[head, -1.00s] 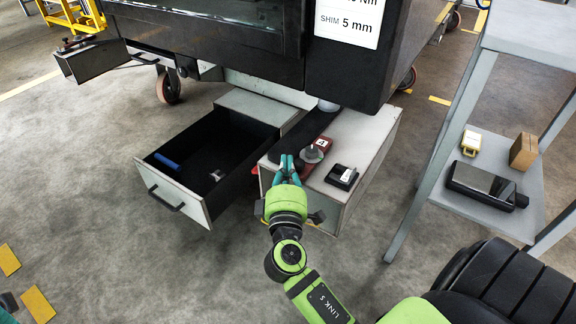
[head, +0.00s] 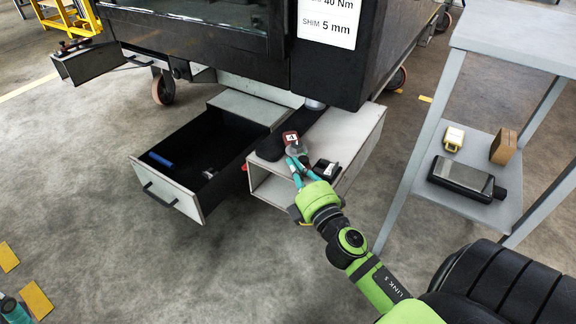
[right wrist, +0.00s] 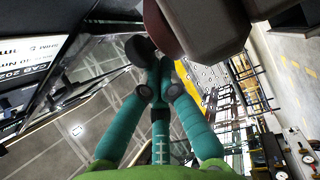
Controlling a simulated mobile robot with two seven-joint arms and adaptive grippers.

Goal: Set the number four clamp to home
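A dark red clamp part (head: 290,137) with a white label stands on top of the grey box in the head view. The label seems to read 4, but it is small. A grey round disc (head: 298,149) sits at its near end. My right gripper (head: 296,161) is just in front of the disc, seemingly touching the clamp. In the right wrist view its teal fingers (right wrist: 157,72) come together at the tips, beside a dark round knob (right wrist: 140,49) and a maroon part (right wrist: 160,27). A teal piece of my left gripper (head: 10,308) shows at the lower left edge; its fingertips are unclear.
The grey box (head: 358,135) also carries a black device (head: 325,169) and a black bar (head: 268,149). An open drawer (head: 184,204) holding a blue item (head: 161,160) is to the left. A grey trolley (head: 465,211) stands at the right. The cab (head: 340,75) overhangs the box.

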